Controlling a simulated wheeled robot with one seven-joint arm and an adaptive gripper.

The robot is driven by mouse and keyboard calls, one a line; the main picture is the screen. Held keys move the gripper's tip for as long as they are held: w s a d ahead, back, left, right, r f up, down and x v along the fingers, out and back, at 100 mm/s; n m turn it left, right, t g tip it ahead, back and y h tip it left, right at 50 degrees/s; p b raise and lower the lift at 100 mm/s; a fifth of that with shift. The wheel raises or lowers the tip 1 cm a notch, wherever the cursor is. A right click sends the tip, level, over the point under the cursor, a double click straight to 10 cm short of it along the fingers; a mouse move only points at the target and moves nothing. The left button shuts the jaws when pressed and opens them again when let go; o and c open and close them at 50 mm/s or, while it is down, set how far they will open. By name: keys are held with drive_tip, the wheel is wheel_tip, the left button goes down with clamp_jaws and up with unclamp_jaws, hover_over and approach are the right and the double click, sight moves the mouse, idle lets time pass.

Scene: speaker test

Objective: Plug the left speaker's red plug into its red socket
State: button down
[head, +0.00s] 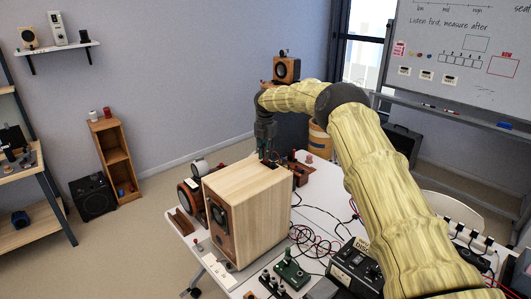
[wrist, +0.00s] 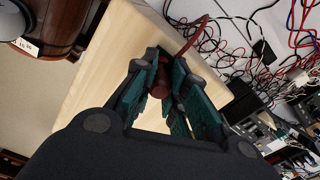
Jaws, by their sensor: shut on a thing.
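The wooden speaker (head: 240,207) stands on the white table, its darker front with a round driver facing lower left. My gripper (head: 267,152) is at the speaker's back top edge, pointing down. In the wrist view my gripper (wrist: 161,85) has its teal fingers closed on a dark red plug (wrist: 161,77). A red cable (wrist: 189,41) runs from the plug to the upper right. The pale wooden speaker top lies behind the fingers in that view. The plug's tip is hard to make out, and the red socket is not visible in either view.
Tangled cables (head: 312,243) lie on the white table (head: 222,270) right of the speaker. A black box (head: 355,262) and small terminal blocks (head: 291,272) stand at the front. A wooden shelf (head: 117,160) stands by the wall.

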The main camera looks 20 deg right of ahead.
drive_tip(key=shift+f, duration=0.25)
drive_tip(key=c, duration=1.4)
unclamp_jaws()
drive_tip(key=shift+o, duration=0.2)
drive_tip(key=shift+r, duration=0.2)
drive_tip(key=shift+r, duration=3.65)
drive_tip(key=shift+a+f, duration=0.1)
